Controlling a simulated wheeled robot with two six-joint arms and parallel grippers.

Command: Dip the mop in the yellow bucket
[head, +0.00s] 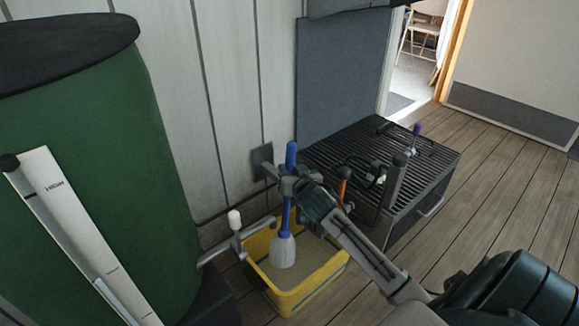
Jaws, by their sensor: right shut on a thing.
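The mop has a blue handle (286,215) and a whitish head (283,252). My right gripper (284,184) is shut on the handle and holds the mop nearly upright, head down. The yellow bucket (290,302) stands on the floor below, with a flat greyish-tan surface inside. The mop head appears within the bucket's opening; I cannot tell whether it touches that surface. My right arm hides part of the bucket's right side. My left gripper is not in view.
A green barrel (105,170) stands at the left, its tap with a white handle (234,220) reaching towards the bucket. A black slatted box (430,165) with tools on it stands right of the bucket. The wall is close behind; wooden floor (510,205) is clear at right.

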